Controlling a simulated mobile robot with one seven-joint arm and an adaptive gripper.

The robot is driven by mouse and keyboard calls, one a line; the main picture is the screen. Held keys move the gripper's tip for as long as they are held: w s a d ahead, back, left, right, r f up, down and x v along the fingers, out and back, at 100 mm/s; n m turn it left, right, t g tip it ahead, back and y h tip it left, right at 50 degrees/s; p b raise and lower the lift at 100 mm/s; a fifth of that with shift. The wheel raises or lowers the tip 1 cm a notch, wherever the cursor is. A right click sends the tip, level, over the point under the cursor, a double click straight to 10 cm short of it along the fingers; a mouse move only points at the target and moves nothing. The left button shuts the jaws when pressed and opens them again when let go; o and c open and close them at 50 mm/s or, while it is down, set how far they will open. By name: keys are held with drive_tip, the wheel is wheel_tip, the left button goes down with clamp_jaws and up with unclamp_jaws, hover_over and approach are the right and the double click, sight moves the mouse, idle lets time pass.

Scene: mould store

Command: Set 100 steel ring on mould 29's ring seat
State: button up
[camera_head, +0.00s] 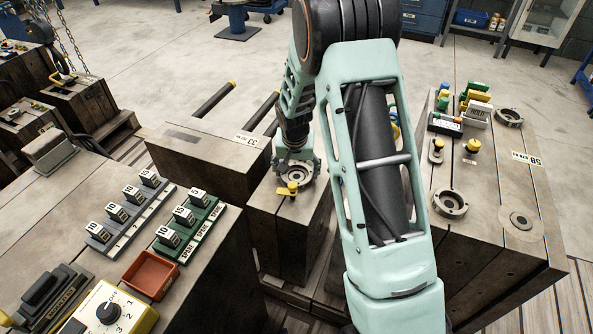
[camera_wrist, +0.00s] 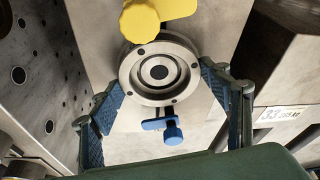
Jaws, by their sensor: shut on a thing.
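A round grey steel ring (camera_wrist: 128,76) with small bolt holes sits between the two blue-padded fingers of my gripper (camera_wrist: 160,79), which is shut on it. In the head view my gripper (camera_head: 297,166) is low over a narrow block-shaped mould (camera_head: 283,232), with the ring (camera_head: 298,175) at its top face. A darker round centre with a hole shows inside the ring. I cannot tell whether the ring touches the seat. A yellow clamp knob (camera_wrist: 139,21) is beside the ring, and a blue knob (camera_wrist: 173,134) is on its other side. No number 29 is readable.
A larger mould labelled 33 (camera_head: 205,155) stands close by on the left. On the right, a wide mould (camera_head: 490,240) carries loose rings and knobs. The front-left bench holds numbered blocks, a red tray (camera_head: 151,274) and a yellow dial box (camera_head: 108,312). Open floor lies behind.

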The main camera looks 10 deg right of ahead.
drive_tip(key=shift+r, duration=0.1)
drive_tip(key=o, duration=1.7)
drive_tip(key=shift+c, duration=0.2)
drive_tip(key=shift+o, duration=1.3)
drive_tip(key=v, duration=1.2)
